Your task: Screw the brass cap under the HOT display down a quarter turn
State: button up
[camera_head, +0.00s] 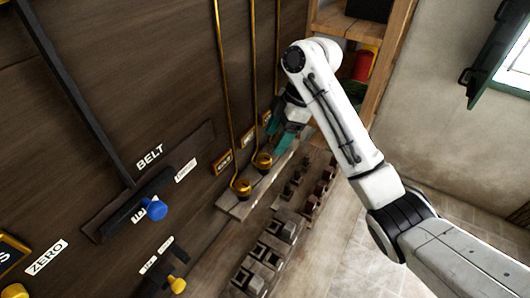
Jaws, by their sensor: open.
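Brass rods run down the dark panel to brass cup-like ends by a wooden ledge (233,206). A near brass end (241,187) and a second one (262,160) show clearly. Small brass plates (222,162) sit beside the rods, but their lettering is too small to read. I cannot make out a HOT display or tell which brass piece is its cap. My gripper (282,139), with teal fingers, is open beyond the second brass end, close to the panel. Whatever is directly behind the fingers is hidden.
A BELT lever with a blue knob (155,209) and a yellow knob (177,284) stick out at the lower left. Dark block-like weights (283,229) stand in rows below the ledge. A wooden shelf (345,25) with a red container (364,64) stands behind my arm. Floor at lower right is clear.

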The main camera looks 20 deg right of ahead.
aim_at(265, 157)
jog(key=x, duration=0.7)
jog(key=shift+a+f+p, duration=0.1)
jog(key=shift+f+p, duration=0.1)
jog(key=shift+p, duration=0.15)
jog(key=c, duration=1.1)
